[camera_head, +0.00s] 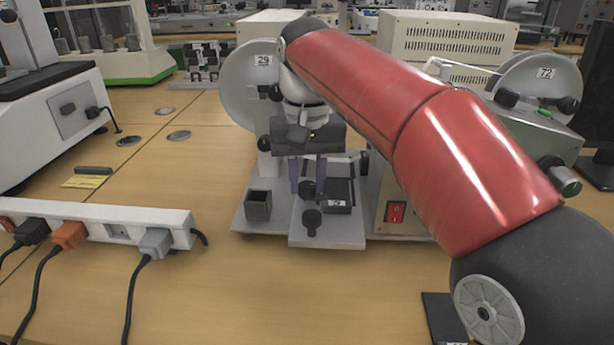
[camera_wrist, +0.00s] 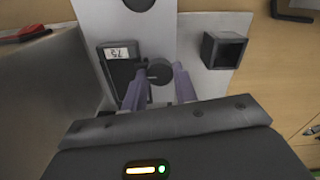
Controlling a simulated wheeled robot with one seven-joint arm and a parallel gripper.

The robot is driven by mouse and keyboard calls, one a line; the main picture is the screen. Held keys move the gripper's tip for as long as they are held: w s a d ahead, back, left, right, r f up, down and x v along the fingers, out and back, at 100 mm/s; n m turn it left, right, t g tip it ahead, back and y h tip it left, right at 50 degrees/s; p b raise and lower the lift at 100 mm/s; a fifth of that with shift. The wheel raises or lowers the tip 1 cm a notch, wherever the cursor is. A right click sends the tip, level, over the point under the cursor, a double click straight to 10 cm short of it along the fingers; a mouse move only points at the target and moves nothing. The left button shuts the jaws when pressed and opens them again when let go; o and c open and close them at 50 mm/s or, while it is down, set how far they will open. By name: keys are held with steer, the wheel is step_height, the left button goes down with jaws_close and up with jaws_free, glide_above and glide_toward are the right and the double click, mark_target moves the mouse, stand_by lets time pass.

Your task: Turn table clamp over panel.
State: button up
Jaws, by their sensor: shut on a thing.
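My gripper (camera_head: 307,190) points down over the light metal base of the machine marked 29 (camera_head: 262,60). In the wrist view its two purple fingers (camera_wrist: 159,68) are on either side of a round black knob (camera_wrist: 159,71), which appears to be the table clamp. My gripper is shut on this clamp; the exact contact is partly hidden.
An open dark square box (camera_head: 258,205) stands left of the gripper on the base (camera_head: 330,235). A power strip (camera_head: 110,222) with plugs and cables lies at front left. A second machine, marked 72 (camera_head: 540,75), stands at right. The middle left of the wooden table (camera_head: 200,180) is clear.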

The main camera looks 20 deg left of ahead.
mark_target(307, 185)
steer(key=o, duration=1)
steer(key=shift+c, duration=0.2)
steer(key=shift+r, duration=0.1)
steer(key=shift+r, duration=3.8)
